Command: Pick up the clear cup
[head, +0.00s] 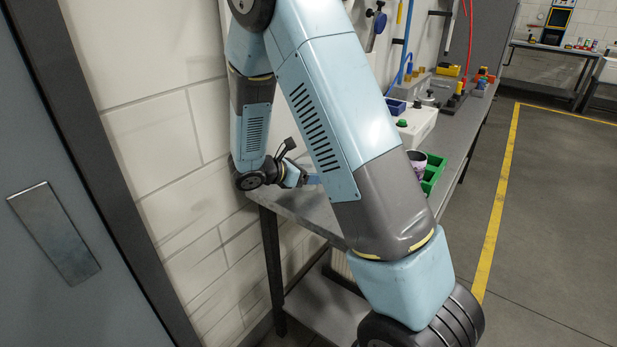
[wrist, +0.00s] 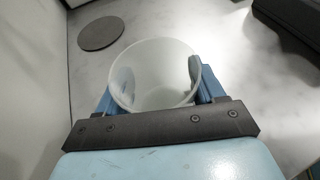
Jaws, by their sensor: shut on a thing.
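The clear cup (wrist: 153,60) is whitish and translucent, and its open rim faces the camera in the wrist view. My gripper (wrist: 155,88) is shut on it, with one blue finger on its left side and one on its right. The cup's lower part is hidden behind the gripper's dark bar. I cannot tell whether the cup touches the surface below. In the head view my arm covers much of the bench, and the cup cannot be made out there.
A flat dark disc (wrist: 101,33) lies on the pale surface left of the cup. A dark object (wrist: 290,22) is at the upper right. In the head view, the grey bench (head: 310,207) holds a green bin (head: 433,172) and a white box (head: 417,124) farther along. A wall runs along the left.

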